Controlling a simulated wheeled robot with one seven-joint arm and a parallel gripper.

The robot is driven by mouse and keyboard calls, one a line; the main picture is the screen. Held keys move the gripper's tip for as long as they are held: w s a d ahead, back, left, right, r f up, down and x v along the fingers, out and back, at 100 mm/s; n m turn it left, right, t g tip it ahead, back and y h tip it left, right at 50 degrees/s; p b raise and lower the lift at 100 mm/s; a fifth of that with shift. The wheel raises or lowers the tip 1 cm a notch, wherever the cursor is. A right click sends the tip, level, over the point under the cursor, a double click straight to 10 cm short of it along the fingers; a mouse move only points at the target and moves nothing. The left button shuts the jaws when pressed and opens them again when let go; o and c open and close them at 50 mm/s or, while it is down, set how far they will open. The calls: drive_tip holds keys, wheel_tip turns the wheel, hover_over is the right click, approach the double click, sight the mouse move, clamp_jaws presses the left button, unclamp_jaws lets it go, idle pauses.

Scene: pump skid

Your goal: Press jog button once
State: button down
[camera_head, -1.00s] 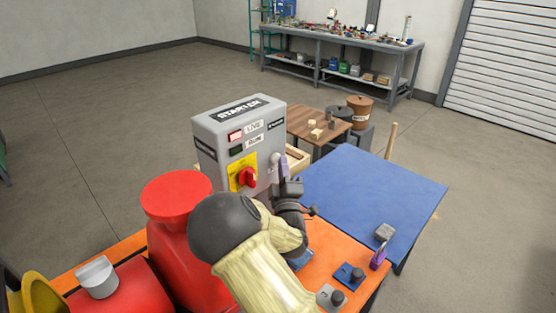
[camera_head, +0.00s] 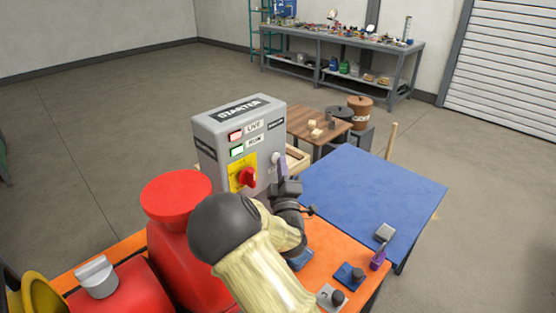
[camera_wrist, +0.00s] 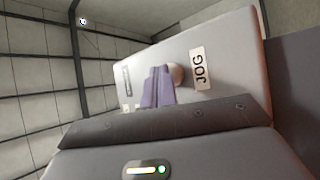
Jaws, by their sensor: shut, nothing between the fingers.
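The grey starter box (camera_head: 215,135) stands upright on the orange skid. Its pale round jog button (camera_head: 275,157) is at the right of the front face; in the wrist view the button (camera_wrist: 177,74) sits beside the JOG label (camera_wrist: 198,68). My gripper (camera_head: 282,167) is shut and empty, its purple fingers (camera_wrist: 157,88) pointing at the box face. The fingertips overlap the button's edge and appear to be against it; the exact contact is hidden. The RUN lamp (camera_head: 237,151) is lit pale green, and the LIVE lamp (camera_head: 235,136) is red.
A red rotary switch (camera_head: 247,178) on a yellow plate is left of my gripper. A red pump body (camera_head: 176,197) stands close to my arm. A blue table (camera_head: 365,195) is at the right, with a wooden table (camera_head: 312,122) behind.

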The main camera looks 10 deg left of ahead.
drive_tip(key=shift+s+d, duration=0.5)
drive_tip(key=shift+d, duration=0.1)
drive_tip(key=s+d, duration=0.1)
drive_tip(key=d, duration=0.1)
drive_tip(key=s+d+b, duration=0.1)
drive_tip(key=s+d, duration=0.1)
drive_tip(key=shift+s, duration=0.1)
idle(0.4)
drive_tip(key=shift+f, duration=0.1)
idle(0.4)
